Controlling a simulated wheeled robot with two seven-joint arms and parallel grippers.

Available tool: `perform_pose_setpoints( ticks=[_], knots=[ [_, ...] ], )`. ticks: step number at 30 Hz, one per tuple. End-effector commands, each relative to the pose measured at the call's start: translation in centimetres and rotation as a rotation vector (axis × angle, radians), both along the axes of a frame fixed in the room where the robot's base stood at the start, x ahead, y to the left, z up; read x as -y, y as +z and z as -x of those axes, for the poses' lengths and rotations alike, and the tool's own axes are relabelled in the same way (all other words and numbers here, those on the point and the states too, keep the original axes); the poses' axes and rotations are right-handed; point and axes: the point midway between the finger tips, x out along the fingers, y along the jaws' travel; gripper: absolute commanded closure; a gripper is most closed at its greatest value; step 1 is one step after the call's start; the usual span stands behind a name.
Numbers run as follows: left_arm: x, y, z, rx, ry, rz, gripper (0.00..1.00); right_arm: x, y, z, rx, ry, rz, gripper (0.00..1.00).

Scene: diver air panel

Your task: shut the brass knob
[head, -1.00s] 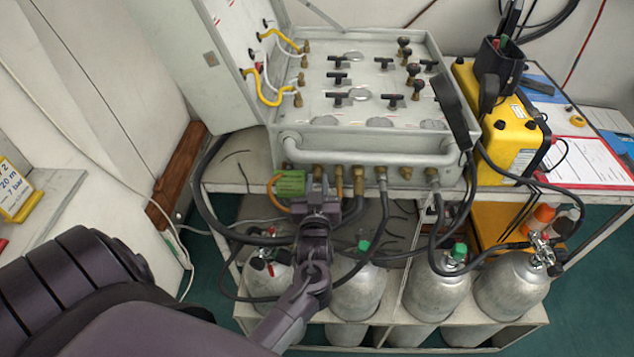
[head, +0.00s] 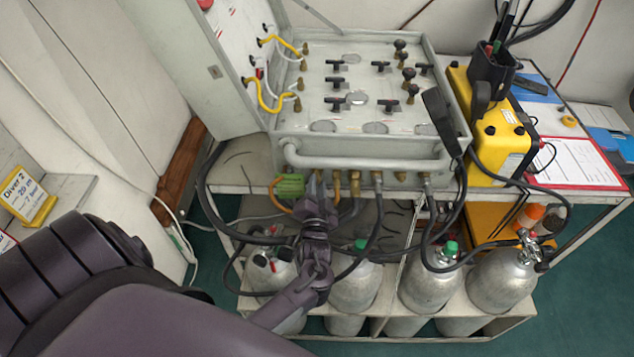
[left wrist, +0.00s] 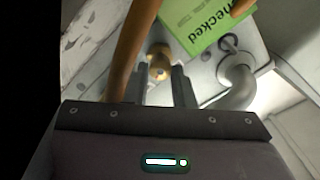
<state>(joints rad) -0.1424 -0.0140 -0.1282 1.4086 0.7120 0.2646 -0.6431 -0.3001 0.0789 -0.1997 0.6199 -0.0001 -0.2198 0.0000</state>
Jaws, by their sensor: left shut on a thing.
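The brass knob (left wrist: 160,66) is a small round brass fitting on the front of the grey panel, seen end-on in the left wrist view. The two fingers of my left gripper (left wrist: 164,82) lie on either side of it and are shut on it. In the head view my left gripper (head: 317,192) is at the row of fittings under the panel's front rail. It hides the knob there. A green tag (head: 290,186) hangs just left of the gripper; it reads "checked" in the left wrist view (left wrist: 207,22). My right gripper is not in view.
An orange hose (left wrist: 131,45) runs close beside the fingers. Other brass fittings (head: 354,183) and black hoses sit to the right. Grey cylinders (head: 356,285) stand in the rack below. The grey pipe rail (head: 370,162) runs above the gripper.

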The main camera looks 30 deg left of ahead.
Motion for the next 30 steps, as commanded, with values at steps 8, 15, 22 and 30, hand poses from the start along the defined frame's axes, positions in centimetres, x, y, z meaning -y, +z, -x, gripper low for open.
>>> perform_pose_setpoints(
  ticks=[8,15,22,30],
  knots=[
    [-0.4,0.2,0.0,-0.096,0.006,-0.16,1.0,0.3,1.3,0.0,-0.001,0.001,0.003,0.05],
    [-0.4,0.2,0.0,-0.141,0.008,-0.235,1.0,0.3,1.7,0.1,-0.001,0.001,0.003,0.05],
    [-0.4,0.2,0.0,-0.154,0.009,-0.26,1.0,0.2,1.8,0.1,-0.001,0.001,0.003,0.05],
    [-0.4,0.2,-0.1,-0.154,0.009,-0.261,1.0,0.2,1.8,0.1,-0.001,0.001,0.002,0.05]
  ],
)
